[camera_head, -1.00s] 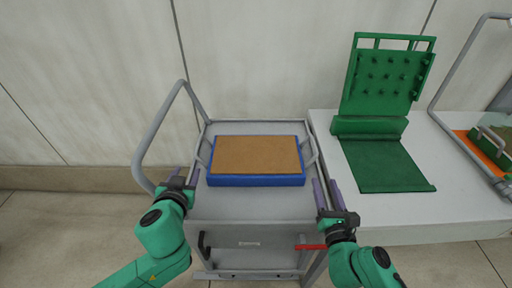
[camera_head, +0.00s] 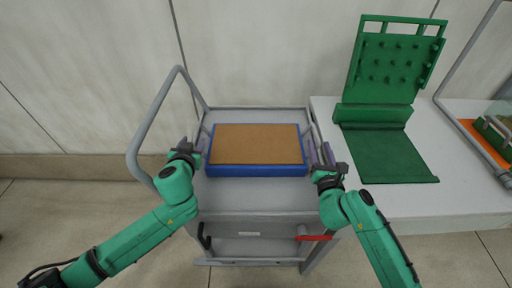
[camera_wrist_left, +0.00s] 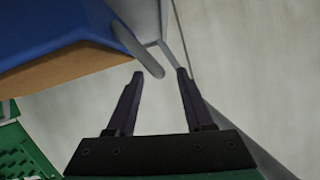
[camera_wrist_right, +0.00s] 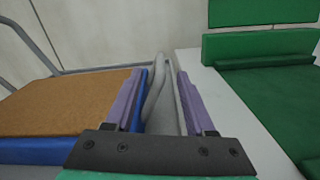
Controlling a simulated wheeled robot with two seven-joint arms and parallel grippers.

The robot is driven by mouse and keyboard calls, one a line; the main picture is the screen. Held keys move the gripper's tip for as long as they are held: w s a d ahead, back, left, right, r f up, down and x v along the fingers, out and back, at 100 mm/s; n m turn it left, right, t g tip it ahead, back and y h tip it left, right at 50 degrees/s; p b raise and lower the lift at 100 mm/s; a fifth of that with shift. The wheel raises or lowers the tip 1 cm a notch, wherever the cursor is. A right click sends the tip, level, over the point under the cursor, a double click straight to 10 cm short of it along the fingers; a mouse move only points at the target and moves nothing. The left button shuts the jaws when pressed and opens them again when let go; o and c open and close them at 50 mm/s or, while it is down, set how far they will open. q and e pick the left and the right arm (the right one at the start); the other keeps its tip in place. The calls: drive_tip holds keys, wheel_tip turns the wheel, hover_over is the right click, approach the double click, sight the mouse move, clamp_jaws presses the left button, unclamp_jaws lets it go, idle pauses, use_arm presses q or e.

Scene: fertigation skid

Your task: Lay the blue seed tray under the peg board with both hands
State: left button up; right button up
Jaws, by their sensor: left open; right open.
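The blue seed tray (camera_head: 258,170), filled flat with brown material (camera_head: 255,143), lies on the grey cart. It has a grey handle at each short side. My left gripper (camera_head: 203,150) is open at the tray's left side; in the left wrist view the handle (camera_wrist_left: 137,48) ends near and between its fingertips (camera_wrist_left: 160,74). My right gripper (camera_head: 319,150) is open at the right side; in the right wrist view a grey handle (camera_wrist_right: 156,85) shows between its fingers. Neither grips anything. The green peg board (camera_head: 392,65) stands upright on the white table, above a flat green base (camera_head: 390,158).
The cart (camera_head: 250,197) has a tall push rail (camera_head: 150,118) at left and a red handle (camera_head: 314,238) at its front. The white table (camera_head: 440,205) adjoins it at right. A grey tube frame (camera_head: 470,60) and an orange mat (camera_head: 478,143) lie further right.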

sight(196, 136)
use_arm(q)
drive_tip(key=x, duration=0.6)
drive_tip(key=shift+w+f, duration=0.1)
use_arm(e)
drive_tip(key=w, duration=0.6)
drive_tip(key=shift+w+a, duration=0.1)
use_arm(q)
clamp_jaws()
use_arm(e)
clamp_jaws()
